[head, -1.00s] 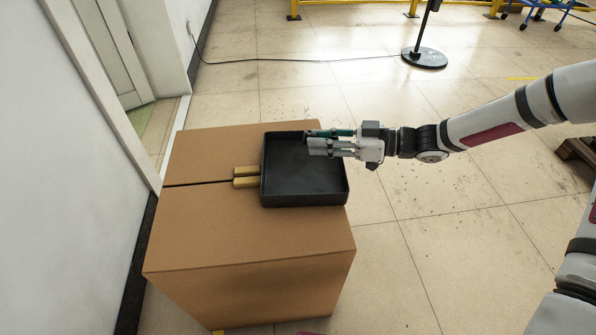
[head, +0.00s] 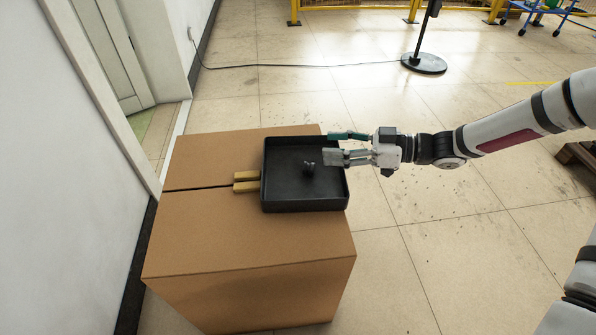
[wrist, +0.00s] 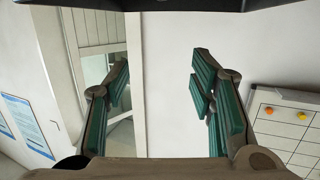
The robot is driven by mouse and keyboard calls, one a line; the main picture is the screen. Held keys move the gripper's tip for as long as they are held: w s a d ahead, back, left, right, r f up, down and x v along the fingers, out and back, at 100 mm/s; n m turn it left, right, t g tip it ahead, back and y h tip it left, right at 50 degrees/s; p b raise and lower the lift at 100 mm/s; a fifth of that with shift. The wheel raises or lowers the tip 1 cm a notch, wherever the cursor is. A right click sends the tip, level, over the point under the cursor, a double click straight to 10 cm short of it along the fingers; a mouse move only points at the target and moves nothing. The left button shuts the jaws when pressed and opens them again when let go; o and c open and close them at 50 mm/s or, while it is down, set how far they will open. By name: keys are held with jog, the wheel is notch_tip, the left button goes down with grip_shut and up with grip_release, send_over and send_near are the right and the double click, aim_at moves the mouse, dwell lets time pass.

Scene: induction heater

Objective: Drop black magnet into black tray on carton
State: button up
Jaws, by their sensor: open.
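The black tray (head: 305,205) sits on top of the brown carton (head: 215,235), near its right side. The small black magnet (head: 309,169) shows inside the tray's outline in the head view, just left of my gripper's fingertips and apart from them. I cannot tell whether it touches the tray floor. My gripper (head: 336,147) is over the right part of the tray, pointing left, with its fingers spread and nothing between them. In the wrist view my gripper (wrist: 160,95) has its green finger pads wide apart and empty.
Two yellowish blocks (head: 246,181) lie on the carton against the tray's left side. A white wall and door stand at the left. A black round stand base (head: 424,63) and its cable are on the tiled floor behind.

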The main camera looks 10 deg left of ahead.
jog(key=d+r, duration=0.1)
jog(key=d, duration=0.7)
jog(key=shift+s+d+r, duration=0.15)
jog(key=shift+s+d, duration=0.05)
jog(key=shift+s, duration=0.05)
